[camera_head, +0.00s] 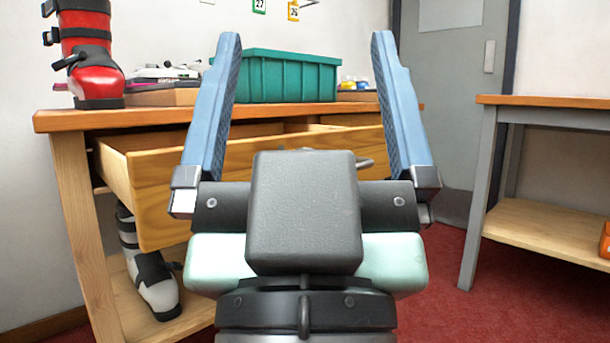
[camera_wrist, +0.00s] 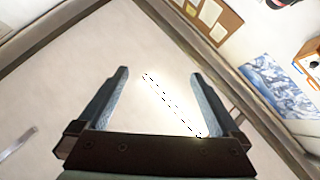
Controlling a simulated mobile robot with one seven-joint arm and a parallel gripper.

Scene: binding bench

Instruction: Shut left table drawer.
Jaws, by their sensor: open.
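The wooden table drawer (camera_head: 160,195) is pulled out from under the table top (camera_head: 150,116) in the head view. Its front slants away to the right, and my gripper hides part of it. A bit of a metal handle (camera_head: 364,163) shows on the drawer front behind the gripper. My gripper (camera_head: 305,60) is open and empty, its two blue fingers raised in front of the drawer. The fingers also show open in the wrist view (camera_wrist: 158,75), with a pale surface behind them and no drawer visible. I cannot tell how far the gripper is from the drawer.
A red ski boot (camera_head: 90,60), a green crate (camera_head: 288,76) and small items stand on the table. A white and grey boot (camera_head: 148,270) is on the lower shelf. A second table (camera_head: 545,102) stands at right. Red carpet (camera_head: 440,295) lies bare between the tables.

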